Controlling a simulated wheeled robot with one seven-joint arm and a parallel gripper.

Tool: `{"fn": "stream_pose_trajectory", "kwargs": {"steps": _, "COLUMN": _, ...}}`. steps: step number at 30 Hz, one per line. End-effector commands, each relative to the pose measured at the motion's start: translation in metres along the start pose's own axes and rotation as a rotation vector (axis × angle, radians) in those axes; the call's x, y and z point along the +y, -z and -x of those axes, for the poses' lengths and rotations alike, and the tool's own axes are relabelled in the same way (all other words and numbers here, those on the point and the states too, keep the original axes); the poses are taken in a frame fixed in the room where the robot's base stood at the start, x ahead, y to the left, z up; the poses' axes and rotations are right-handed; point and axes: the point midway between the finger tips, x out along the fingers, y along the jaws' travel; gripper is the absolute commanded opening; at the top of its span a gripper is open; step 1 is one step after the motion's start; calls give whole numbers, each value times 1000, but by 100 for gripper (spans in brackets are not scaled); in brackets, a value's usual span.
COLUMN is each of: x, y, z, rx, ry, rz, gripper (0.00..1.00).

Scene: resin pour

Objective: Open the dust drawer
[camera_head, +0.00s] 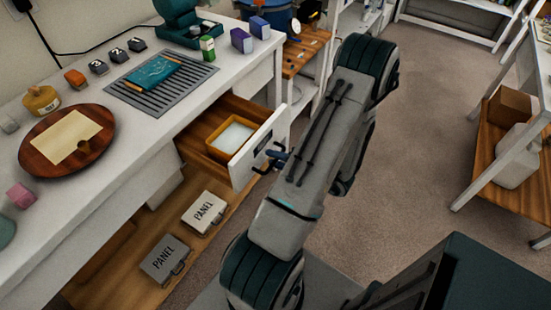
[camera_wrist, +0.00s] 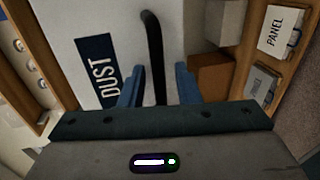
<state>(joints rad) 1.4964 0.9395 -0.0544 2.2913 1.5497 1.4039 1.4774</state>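The dust drawer (camera_head: 243,172) stands pulled out from under the white bench, and its inside shows. An orange bin (camera_head: 215,150) with pale contents sits in it. The wrist view shows the white drawer front with its blue DUST label (camera_wrist: 96,70) and the black bar handle (camera_wrist: 153,45). My gripper (camera_wrist: 160,85) has its two blue fingers on either side of the handle. The fingers are apart, with a gap showing between the handle and the right finger. In the head view my gripper (camera_head: 277,157) is at the drawer front, and my arm hides some floor beyond.
Two PANEL cases (camera_head: 204,212) (camera_head: 166,259) lie on the wooden lower shelf below the drawer. The bench top (camera_head: 130,140) holds a round wooden board (camera_head: 35,150), a grey slatted mat (camera_head: 150,105) and small items. Carpet (camera_head: 420,130) is clear to the right, up to a shelved table (camera_head: 515,180).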

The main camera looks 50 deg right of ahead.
Motion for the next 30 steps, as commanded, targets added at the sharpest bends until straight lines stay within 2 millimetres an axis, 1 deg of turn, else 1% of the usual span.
{"fn": "stream_pose_trajectory", "kwargs": {"steps": 7, "x": 0, "y": 0, "z": 1, "rx": 0, "ry": 0, "rz": 0, "gripper": 30}}
{"fn": "stream_pose_trajectory", "kwargs": {"steps": 11, "x": 0, "y": -1, "z": 13, "rx": -3, "ry": 0, "rz": 1, "gripper": 30}}
{"fn": "stream_pose_trajectory", "kwargs": {"steps": 14, "x": 0, "y": -1, "z": 30, "rx": -5, "ry": 1, "rz": 1, "gripper": 30}}
{"fn": "stream_pose_trajectory", "kwargs": {"steps": 21, "x": 0, "y": -1, "z": 87, "rx": -5, "ry": 2, "rz": 1, "gripper": 30}}
{"fn": "stream_pose_trajectory", "kwargs": {"steps": 24, "x": 0, "y": -1, "z": 107, "rx": -4, "ry": 1, "rz": 2, "gripper": 30}}
{"fn": "stream_pose_trajectory", "kwargs": {"steps": 27, "x": 0, "y": -1, "z": 122, "rx": -3, "ry": 0, "rz": 1, "gripper": 30}}
{"fn": "stream_pose_trajectory", "kwargs": {"steps": 30, "x": 0, "y": -1, "z": 132, "rx": -2, "ry": 1, "rz": 1, "gripper": 30}}
